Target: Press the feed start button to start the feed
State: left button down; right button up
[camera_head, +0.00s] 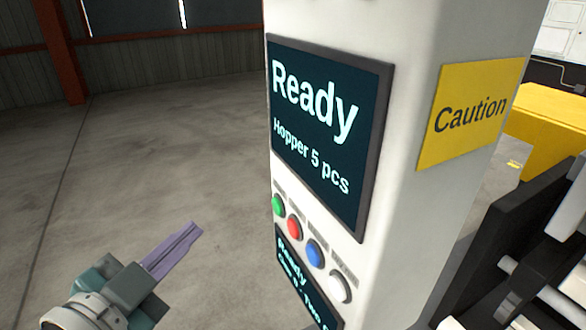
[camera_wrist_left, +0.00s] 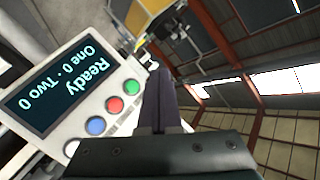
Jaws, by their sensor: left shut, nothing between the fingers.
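A white control column carries a row of buttons: green (camera_head: 278,205), red (camera_head: 294,227), blue (camera_head: 314,254) and white (camera_head: 340,287). Small labels above them are too blurred to read, so I cannot tell which is the feed start button. My left gripper (camera_head: 196,230) is shut and empty, to the left of the buttons and apart from them. In the left wrist view the green (camera_wrist_left: 132,87), red (camera_wrist_left: 114,104), blue (camera_wrist_left: 96,125) and white (camera_wrist_left: 72,147) buttons lie left of the shut fingers (camera_wrist_left: 161,75). My right gripper is not in view.
A large screen (camera_head: 325,125) above the buttons reads "Ready, Hopper 5 pcs". A lower screen (camera_wrist_left: 60,88) reads "Ready, One 0, Two 0". A yellow Caution sign (camera_head: 470,112) is on the column's side. Dark machinery (camera_head: 515,235) stands at right. The floor at left is clear.

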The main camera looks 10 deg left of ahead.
aim_at(277, 206)
pick_arm(q)
jog(key=w+d+b, duration=0.3)
jog(key=w+d, duration=0.2)
jog(key=d, duration=0.2)
jog(key=shift+d, duration=0.15)
dwell(0.3)
jog(key=shift+d, duration=0.1)
dwell(1.8)
jog(key=shift+w+d+b, duration=0.2)
jog(key=shift+d+b, duration=0.05)
jog(key=shift+b, duration=0.05)
